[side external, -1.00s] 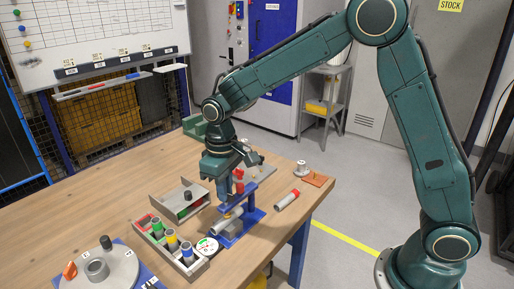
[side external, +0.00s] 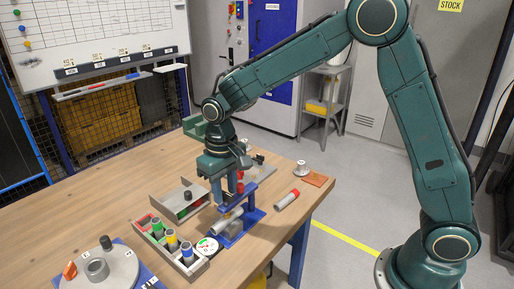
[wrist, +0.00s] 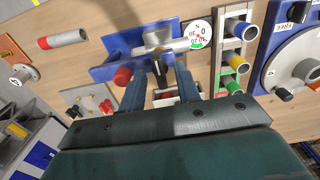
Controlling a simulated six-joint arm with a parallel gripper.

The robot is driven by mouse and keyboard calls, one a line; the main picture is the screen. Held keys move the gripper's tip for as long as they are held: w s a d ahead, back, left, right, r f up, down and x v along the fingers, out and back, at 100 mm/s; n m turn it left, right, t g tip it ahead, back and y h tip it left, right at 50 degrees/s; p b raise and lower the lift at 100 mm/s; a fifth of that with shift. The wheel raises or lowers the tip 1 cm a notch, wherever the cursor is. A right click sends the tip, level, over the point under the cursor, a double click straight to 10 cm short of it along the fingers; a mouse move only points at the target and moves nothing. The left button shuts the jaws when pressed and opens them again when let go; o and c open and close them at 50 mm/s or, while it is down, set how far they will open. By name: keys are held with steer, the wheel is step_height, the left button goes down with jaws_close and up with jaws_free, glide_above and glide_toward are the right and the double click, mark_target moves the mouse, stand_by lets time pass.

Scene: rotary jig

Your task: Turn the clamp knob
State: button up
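The blue clamp stand (side external: 256,214) is on the wooden table and holds a grey cylinder (side external: 229,218) lying across it. A red knob (side external: 240,188) stands at the clamp's top; it also shows in the wrist view (wrist: 122,76), just left of the left finger. My gripper (side external: 228,198) points down right beside the clamp. In the wrist view my gripper (wrist: 160,85) has its two fingers apart, with a dark tapered part (wrist: 157,66) of the fixture visible between them. I cannot tell whether either finger touches the clamp.
A grey holder (side external: 163,249) with several coloured cylinders and a white round dial (side external: 207,246) stand close to the left. A grey open tray (side external: 181,207) is behind. A red-ended cylinder (side external: 287,200) lies to the right. A round grey turntable (side external: 116,273) is at the front left.

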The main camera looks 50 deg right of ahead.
mark_target(225, 193)
stand_by(0.3)
step_height(225, 193, up, 14)
stand_by(0.8)
steer(key=s+d+r+t, duration=0.1)
steer(key=s+d+r, duration=0.15)
steer(key=s, duration=0.35)
steer(key=s+d+r+t, duration=0.2)
steer(key=s+d, duration=0.2)
steer(key=s, duration=0.3)
steer(key=s+d+f+t, duration=0.1)
steer(key=s+f, duration=0.1)
steer(key=s, duration=0.4)
steer(key=s+d+f+t, duration=0.1)
steer(key=s+d+f, duration=0.1)
steer(key=s, duration=0.4)
steer(key=shift+s+d+t, duration=0.25)
steer(key=shift+s+t, duration=0.05)
